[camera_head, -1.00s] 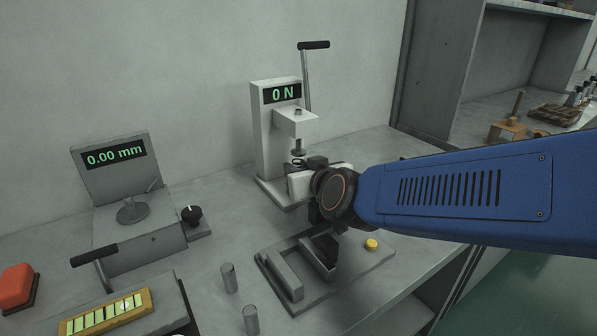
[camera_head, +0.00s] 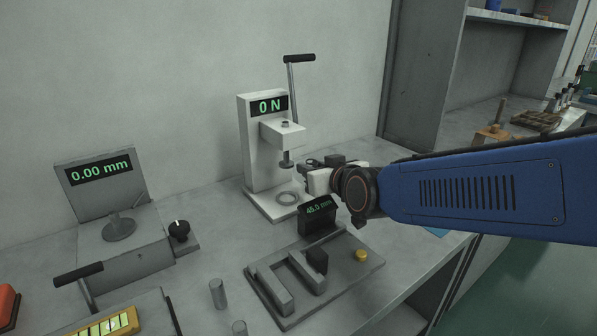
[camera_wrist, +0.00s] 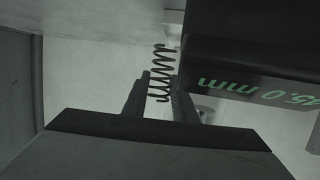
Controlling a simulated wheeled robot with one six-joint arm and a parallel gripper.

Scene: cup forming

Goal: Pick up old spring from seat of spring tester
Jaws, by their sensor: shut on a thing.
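The spring tester (camera_head: 258,150) is a white stand with a "0 N" display, a lever on top and a plunger. Its round seat (camera_head: 288,198) is in view in the head view and bare. My gripper (camera_head: 312,163) is to the right of the plunger, above and apart from the seat. In the wrist view, the old spring (camera_wrist: 160,70), a dark open coil, is between the two fingers of my gripper (camera_wrist: 160,98), which are shut on its lower end. In the head view the spring is too small to make out clearly.
A length gauge (camera_head: 310,270) with a "45.0 mm" display and yellow button stands in front of the tester. A "0.00 mm" device (camera_head: 130,245) stands at left. Two small cylinders (camera_head: 217,293) stand near the front. The bench between the left device and the tester is clear.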

